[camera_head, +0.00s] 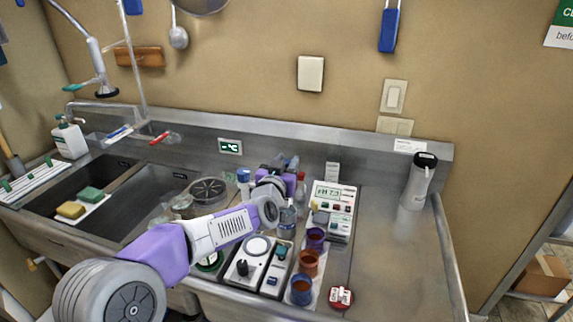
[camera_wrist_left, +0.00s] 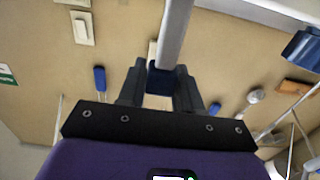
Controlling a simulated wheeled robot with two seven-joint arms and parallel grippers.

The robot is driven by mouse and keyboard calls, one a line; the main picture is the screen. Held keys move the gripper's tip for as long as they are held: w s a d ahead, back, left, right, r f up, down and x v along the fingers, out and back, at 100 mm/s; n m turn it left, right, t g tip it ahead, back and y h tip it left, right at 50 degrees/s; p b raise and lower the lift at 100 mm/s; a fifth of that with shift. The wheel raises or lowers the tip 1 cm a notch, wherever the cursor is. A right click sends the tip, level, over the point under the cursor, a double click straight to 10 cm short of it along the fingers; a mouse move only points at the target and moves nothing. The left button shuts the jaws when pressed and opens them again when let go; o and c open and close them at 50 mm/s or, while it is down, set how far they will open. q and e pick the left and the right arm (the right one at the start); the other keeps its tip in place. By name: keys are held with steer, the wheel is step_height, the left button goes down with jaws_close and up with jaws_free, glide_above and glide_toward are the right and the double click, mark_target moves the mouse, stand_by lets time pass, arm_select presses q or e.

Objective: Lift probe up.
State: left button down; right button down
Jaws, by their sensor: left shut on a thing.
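My left gripper (camera_head: 283,178) is over the back of the counter, with my arm partly covering it in the head view. In the left wrist view my left gripper (camera_wrist_left: 160,88) is shut on a blue grip with a grey rod, which looks like the probe (camera_wrist_left: 176,35). The rod runs out of the top of that view, so its tip is hidden. In the head view I cannot make out the probe clearly. The pH meter (camera_head: 327,194) shows what looks like 7.3. A purple bucket (camera_head: 315,237), a brown bucket (camera_head: 308,264) and a blue bucket (camera_head: 302,288) stand in a row before it.
A stirrer-like device (camera_head: 247,262) stands left of the buckets. A red-and-white round item (camera_head: 341,297) lies at the front. A clear bottle (camera_head: 287,221) stands near my wrist. A grey flask (camera_head: 418,182) stands at the back right. The counter's right part (camera_head: 390,255) is clear.

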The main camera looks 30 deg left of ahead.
arm_select(q)
steer(key=shift+r, duration=0.4)
steer(key=c, duration=0.9)
jaws_free()
steer(key=shift+o, duration=0.3)
steer(key=shift+f, duration=0.1)
steer(key=shift+s, duration=0.1)
steer(key=v, duration=0.7)
steer(key=shift+s, duration=0.2)
steer(key=shift+f, duration=0.1)
